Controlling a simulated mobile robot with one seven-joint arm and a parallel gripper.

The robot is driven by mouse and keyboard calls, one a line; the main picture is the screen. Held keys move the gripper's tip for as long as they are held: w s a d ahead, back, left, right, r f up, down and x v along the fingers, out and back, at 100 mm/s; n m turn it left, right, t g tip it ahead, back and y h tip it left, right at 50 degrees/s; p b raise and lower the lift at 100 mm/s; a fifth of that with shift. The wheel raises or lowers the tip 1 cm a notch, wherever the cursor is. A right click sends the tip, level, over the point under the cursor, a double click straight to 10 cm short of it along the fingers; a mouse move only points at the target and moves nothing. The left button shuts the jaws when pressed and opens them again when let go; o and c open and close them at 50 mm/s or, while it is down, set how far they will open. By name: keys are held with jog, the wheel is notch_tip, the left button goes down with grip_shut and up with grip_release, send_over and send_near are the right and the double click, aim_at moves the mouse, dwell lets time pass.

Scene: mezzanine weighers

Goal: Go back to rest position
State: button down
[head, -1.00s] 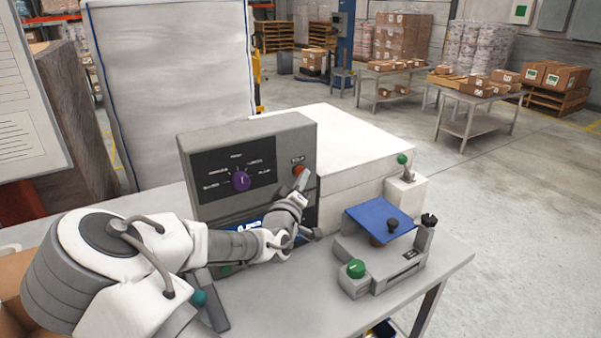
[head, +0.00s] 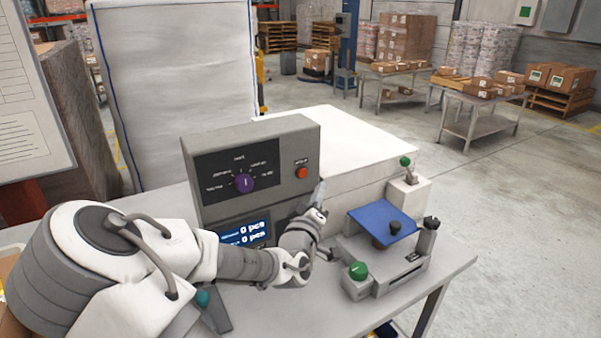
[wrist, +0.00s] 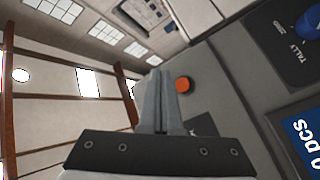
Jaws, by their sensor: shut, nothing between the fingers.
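My gripper (head: 320,190) is shut and empty. It points up in front of the right side of the grey control box (head: 212,158), below the orange-red button (head: 302,173). In the wrist view the closed fingers (wrist: 157,100) stand apart from the orange button (wrist: 183,85), which shows to their right. My arm reaches in from the left and covers the lower part of the box.
A small scale with a blue plate (head: 383,220) and a green button (head: 358,270) stands right of my gripper. A white box (head: 350,145) lies behind it, with a green-knobbed lever (head: 405,162) at its corner. The bench front (head: 300,310) has bare room.

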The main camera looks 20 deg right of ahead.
notch_tip(320, 180, down, 7)
jog(key=s+d+m+g+y, duration=0.1)
jog(key=s+m+g+y, duration=0.1)
jog(key=m+g, duration=0.15)
jog(key=s+a+f+m+g+y, duration=0.2)
jog(key=s+a+g+y, duration=0.2)
jog(key=a+y, duration=0.1)
jog(key=s+a+r+n+g+y, duration=0.1)
jog(key=s+a+r+n+y, duration=0.1)
jog(key=s+a+r+y, duration=0.5)
jog(key=s+r+h, duration=0.1)
jog(key=s+r, duration=0.3)
jog(key=s, duration=0.4)
jog(key=s+r+g+h, duration=0.1)
jog(key=s+r, duration=0.3)
jog(key=s, duration=0.4)
jog(key=shift+r+n+h, duration=0.3)
jog(key=shift+n+h, duration=0.05)
jog(key=shift+h, duration=0.25)
